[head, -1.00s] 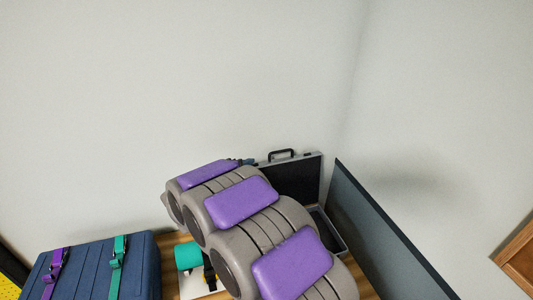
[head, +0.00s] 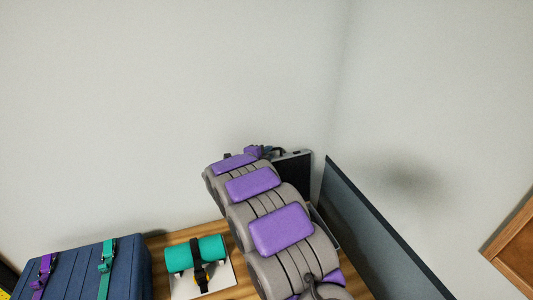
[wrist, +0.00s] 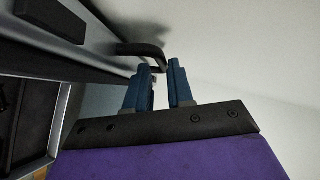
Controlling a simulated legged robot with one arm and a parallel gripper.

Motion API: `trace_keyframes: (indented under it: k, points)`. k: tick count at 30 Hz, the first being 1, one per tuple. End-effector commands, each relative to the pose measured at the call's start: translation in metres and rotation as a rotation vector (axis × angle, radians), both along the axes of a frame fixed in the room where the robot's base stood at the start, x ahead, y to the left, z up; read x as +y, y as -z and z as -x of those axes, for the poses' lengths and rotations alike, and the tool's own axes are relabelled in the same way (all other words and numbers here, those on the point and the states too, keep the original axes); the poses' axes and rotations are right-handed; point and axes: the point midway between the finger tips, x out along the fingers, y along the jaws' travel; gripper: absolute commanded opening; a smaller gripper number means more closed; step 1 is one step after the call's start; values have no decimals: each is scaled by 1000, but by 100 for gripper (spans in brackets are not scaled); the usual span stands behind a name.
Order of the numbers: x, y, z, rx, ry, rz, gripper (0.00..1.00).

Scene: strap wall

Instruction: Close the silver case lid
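The silver case stands in the corner, mostly hidden behind my arm. Its raised lid (head: 300,160) shows a dark panel with a silver rim in the head view, and a sliver of the base (head: 326,228) shows beside my arm. In the wrist view the lid (wrist: 92,42) is at upper left and the base rim (wrist: 58,130) at lower left. The lid's black handle (wrist: 142,50) curves out just beyond my fingertips. My gripper (wrist: 159,66) has its two blue fingers apart, with nothing clearly held between them. In the head view my gripper (head: 266,152) is small, at the lid's top edge.
A blue case (head: 75,270) with purple and teal straps is at lower left. A teal roll (head: 195,253) with a black strap lies on a white board on the wooden table (head: 165,240). A dark grey panel (head: 375,235) stands right of the case.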

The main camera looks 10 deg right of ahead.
Motion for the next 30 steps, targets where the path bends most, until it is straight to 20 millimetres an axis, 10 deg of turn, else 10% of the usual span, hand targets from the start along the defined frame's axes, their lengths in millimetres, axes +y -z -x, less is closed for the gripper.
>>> trace_keyframes:
  k: [16, 22, 30]
  points:
    - [-1, 4, -17, -3, -4, 7, 22]
    - [-8, 5, -18, -2, -3, 2, 2]
    - [-11, 6, -17, -1, 3, 2, 0]
